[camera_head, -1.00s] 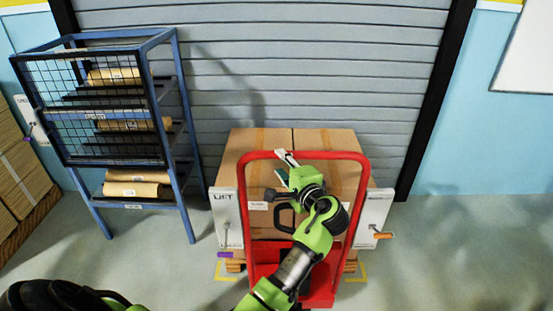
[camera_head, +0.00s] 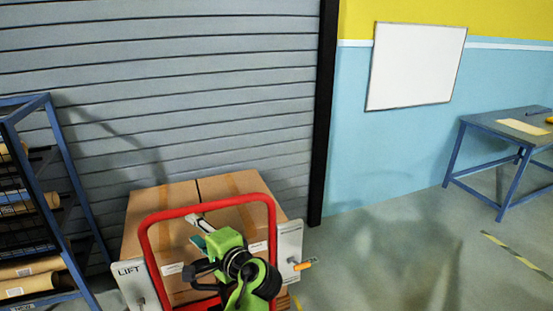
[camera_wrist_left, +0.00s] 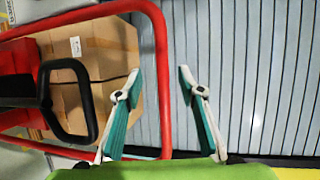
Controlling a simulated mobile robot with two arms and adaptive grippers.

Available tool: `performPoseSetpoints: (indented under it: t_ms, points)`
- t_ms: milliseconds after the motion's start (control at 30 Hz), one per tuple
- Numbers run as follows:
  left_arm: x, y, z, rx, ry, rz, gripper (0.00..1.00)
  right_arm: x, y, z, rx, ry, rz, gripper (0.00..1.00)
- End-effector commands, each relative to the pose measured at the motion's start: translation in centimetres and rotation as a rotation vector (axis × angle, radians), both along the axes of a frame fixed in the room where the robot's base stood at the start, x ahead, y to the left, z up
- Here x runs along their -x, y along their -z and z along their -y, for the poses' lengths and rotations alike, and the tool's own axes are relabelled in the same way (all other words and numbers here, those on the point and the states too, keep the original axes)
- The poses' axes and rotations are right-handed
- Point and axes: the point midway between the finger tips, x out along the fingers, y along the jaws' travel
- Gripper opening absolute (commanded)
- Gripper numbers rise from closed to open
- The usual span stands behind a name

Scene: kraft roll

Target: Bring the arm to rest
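My left gripper (camera_head: 197,228) shows in the head view at lower middle, over the red frame of a cart (camera_head: 147,245) and in front of the cardboard boxes (camera_head: 163,204). In the left wrist view its two fingers (camera_wrist_left: 160,82) stand apart with nothing held between them. The red bar (camera_wrist_left: 161,60) and the cart's black handle (camera_wrist_left: 82,95) show beyond and to the left of the fingers there. I cannot tell the exact gap between the gripper and the red frame. My right gripper is in neither view.
A blue rack (camera_head: 62,150) with kraft rolls (camera_head: 30,265) stands at the left. A grey shutter (camera_head: 200,90) is behind the boxes. A white LIFT panel (camera_head: 131,284) flanks them. A blue table (camera_head: 497,130) stands at the far right. The floor (camera_head: 400,260) on the right is mostly clear.

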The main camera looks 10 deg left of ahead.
Motion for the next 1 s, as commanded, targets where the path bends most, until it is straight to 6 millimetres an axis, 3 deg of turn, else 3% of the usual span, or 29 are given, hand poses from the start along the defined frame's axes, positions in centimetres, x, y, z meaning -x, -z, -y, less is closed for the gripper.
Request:
performPoseSetpoints:
  t_ms: [67,167,300,400,500,700,1000]
  points:
    - [0.9,1.6,-0.3,0.046,-0.002,-0.006,0.36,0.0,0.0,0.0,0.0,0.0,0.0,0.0]
    - [3.4,5.7,-0.8,0.18,-0.008,-0.012,0.36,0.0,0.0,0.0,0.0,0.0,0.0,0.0]
    - [9.6,13.3,-0.6,0.477,-0.035,-0.03,0.36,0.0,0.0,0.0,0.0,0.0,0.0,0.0]
    - [14.6,17.4,0.8,0.694,-0.064,-0.051,0.36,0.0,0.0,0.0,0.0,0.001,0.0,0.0]
    - [19.0,19.8,2.5,0.872,-0.096,-0.078,0.36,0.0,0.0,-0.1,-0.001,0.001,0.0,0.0]
    - [25.3,21.6,5.8,1.108,-0.148,-0.139,0.36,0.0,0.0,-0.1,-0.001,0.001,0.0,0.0]
    - [32.7,21.5,10.0,1.347,-0.217,-0.237,0.36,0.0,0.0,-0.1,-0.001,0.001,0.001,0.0]
